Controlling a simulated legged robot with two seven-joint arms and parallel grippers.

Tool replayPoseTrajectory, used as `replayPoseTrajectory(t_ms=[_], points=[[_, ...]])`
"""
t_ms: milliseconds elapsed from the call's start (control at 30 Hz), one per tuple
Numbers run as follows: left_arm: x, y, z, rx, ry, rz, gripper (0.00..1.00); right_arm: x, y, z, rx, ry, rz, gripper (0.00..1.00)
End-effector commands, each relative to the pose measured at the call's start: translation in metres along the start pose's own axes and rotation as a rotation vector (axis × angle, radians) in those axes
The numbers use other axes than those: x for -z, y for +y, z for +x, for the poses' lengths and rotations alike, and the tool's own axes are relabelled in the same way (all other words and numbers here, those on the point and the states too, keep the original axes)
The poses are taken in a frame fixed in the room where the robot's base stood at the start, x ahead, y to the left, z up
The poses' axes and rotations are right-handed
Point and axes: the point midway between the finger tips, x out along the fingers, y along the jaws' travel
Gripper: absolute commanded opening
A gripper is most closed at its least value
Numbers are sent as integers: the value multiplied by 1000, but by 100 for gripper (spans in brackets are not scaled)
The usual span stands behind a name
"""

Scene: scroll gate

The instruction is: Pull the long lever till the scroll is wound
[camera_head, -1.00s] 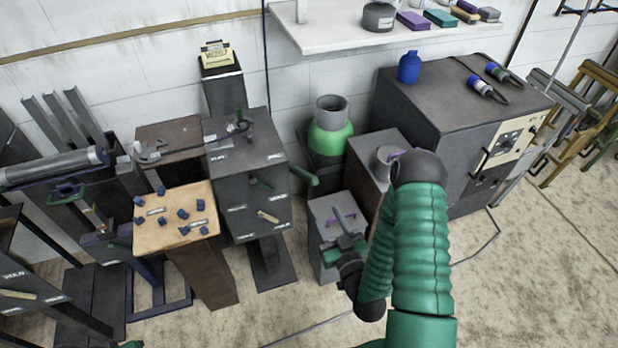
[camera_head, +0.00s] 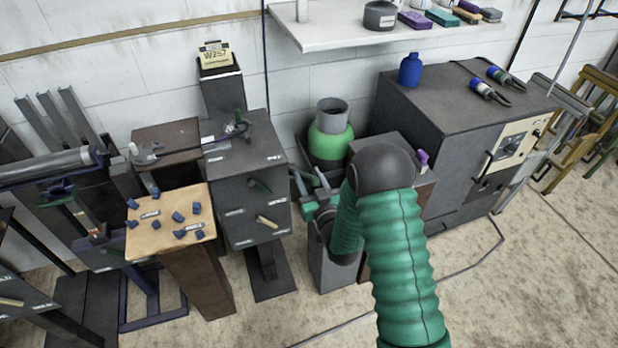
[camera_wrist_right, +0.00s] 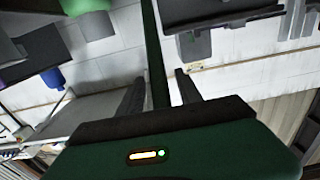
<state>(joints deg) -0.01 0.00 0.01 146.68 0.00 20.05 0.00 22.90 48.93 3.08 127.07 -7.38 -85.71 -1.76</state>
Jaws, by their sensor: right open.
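My right gripper (camera_head: 310,198) is at the right side of the dark grey cabinet (camera_head: 235,215), partly hidden behind my own arm. A green lever handle sticks out there, hard to tell from the gripper's green parts. In the right wrist view a long dark green bar (camera_wrist_right: 155,50), which looks like the lever, runs between the two dark fingers of the open gripper (camera_wrist_right: 159,92). Whether either finger touches it I cannot tell. A grey roll (camera_head: 45,166), possibly the scroll, lies across a stand at the far left. My left gripper is not in view.
Short green (camera_head: 260,186) and cream (camera_head: 267,222) handles are on the cabinet front. A wooden-topped stand (camera_head: 165,240) with blue pieces is to its left. A green bottle (camera_head: 330,140) stands behind the gripper. A large grey cabinet (camera_head: 450,120) is to the right.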

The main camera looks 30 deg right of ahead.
Motion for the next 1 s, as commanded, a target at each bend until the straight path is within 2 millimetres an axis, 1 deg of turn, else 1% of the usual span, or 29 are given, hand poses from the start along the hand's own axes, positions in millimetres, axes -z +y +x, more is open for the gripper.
replayPoseTrajectory(t_ms=[100,400,433,1000], points=[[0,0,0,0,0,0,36,0,0,0,0,0,0,40],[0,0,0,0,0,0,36,0,0,0,0,0,0,1],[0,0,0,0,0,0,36,0,0,0,0,0,0,0],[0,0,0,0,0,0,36,-1,1,0,0,-1,0,0]])
